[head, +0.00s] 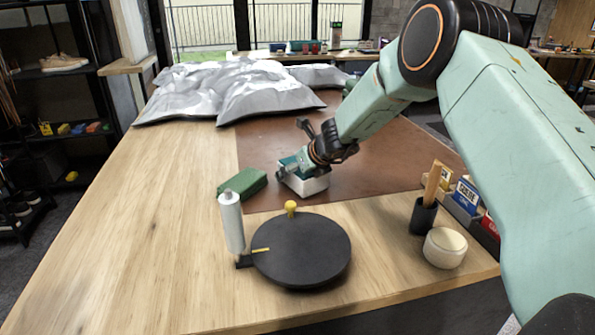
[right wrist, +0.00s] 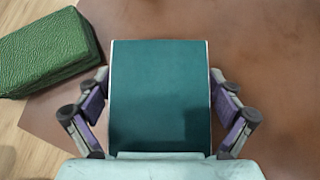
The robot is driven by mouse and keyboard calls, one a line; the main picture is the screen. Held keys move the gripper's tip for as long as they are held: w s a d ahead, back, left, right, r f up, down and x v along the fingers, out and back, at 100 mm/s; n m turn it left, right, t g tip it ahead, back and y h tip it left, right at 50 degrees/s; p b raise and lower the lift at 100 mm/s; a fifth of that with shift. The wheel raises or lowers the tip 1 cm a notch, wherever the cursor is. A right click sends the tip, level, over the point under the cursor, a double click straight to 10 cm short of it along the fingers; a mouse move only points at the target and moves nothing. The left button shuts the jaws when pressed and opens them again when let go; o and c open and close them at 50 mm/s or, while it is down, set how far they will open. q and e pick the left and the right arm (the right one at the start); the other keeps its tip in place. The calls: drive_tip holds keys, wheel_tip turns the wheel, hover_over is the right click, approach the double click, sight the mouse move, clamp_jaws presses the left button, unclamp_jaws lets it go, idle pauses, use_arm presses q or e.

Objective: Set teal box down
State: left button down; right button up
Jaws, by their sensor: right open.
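The teal box (head: 314,186) has a teal top and pale sides. It appears to rest on the brown mat (head: 390,165) near its front left part. Its flat teal top fills the middle of the right wrist view (right wrist: 160,85). My right gripper (head: 299,169) is over the box, partly hiding its top. In the right wrist view its fingers (right wrist: 160,108) stand open on either side of the box; whether they touch its sides is hard to tell. My left gripper is not in view.
A green textured box (head: 243,184) lies just left of the teal box. A black round turntable (head: 302,252) and white cylinder (head: 231,222) stand in front. Grey bags (head: 235,85) lie at the back; a brush cup (head: 423,217) and round tub (head: 445,248) stand right. The left tabletop is clear.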

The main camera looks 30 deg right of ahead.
drive_tip(key=shift+r, duration=0.1)
drive_tip(key=shift+w+a+r+p, duration=0.1)
drive_tip(key=shift+r+p, duration=0.2)
drive_tip(key=shift+p, duration=0.05)
drive_tip(key=v, duration=1)
drive_tip(key=shift+r, duration=0.2)
drive_tip(key=shift+s+r, duration=0.4)
drive_tip(key=shift+s, duration=0.35)
drive_tip(key=shift+w+f, duration=0.1)
